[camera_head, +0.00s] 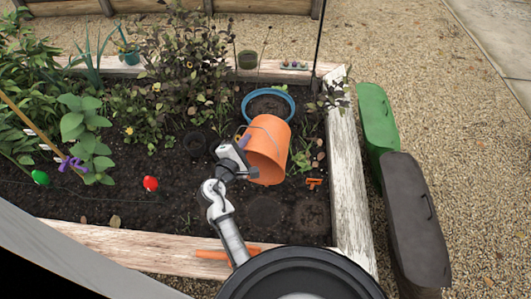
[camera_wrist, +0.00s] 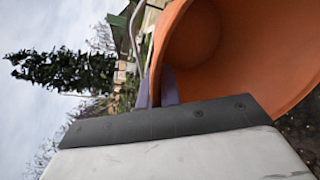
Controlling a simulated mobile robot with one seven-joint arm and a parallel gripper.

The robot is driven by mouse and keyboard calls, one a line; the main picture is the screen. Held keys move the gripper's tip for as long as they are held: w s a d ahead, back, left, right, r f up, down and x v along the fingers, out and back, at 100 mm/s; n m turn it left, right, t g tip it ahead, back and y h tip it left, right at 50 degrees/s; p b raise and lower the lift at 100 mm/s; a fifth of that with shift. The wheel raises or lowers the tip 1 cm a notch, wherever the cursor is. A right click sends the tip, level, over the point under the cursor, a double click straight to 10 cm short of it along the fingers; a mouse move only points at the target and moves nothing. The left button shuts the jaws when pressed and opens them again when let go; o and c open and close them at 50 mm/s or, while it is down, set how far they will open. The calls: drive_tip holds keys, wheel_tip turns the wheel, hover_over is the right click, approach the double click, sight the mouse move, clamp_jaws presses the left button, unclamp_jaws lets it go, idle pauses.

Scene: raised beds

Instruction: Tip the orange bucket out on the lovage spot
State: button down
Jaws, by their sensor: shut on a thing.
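The orange bucket (camera_head: 279,140) is held above the dark soil of the raised bed (camera_head: 345,160), near its right end. In the wrist view the gripper's fingers (camera_wrist: 165,88) meet the bucket's wall (camera_wrist: 285,85), and part of the inside shows bare. No contents are seen falling. Round darker patches mark the soil below the bucket, one of them (camera_head: 311,215) at the right. I cannot tell which spot is lovage.
A blue-rimmed bowl of soil (camera_head: 291,98) lies just behind the bucket. A small orange object (camera_head: 313,183) lies right of it. Green (camera_head: 376,115) and dark (camera_head: 414,215) long containers stand outside the bed.

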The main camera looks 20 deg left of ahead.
wheel_tip(320, 180, up, 9)
drive_tip(key=p, duration=0.7)
drive_tip(key=shift+f, duration=0.15)
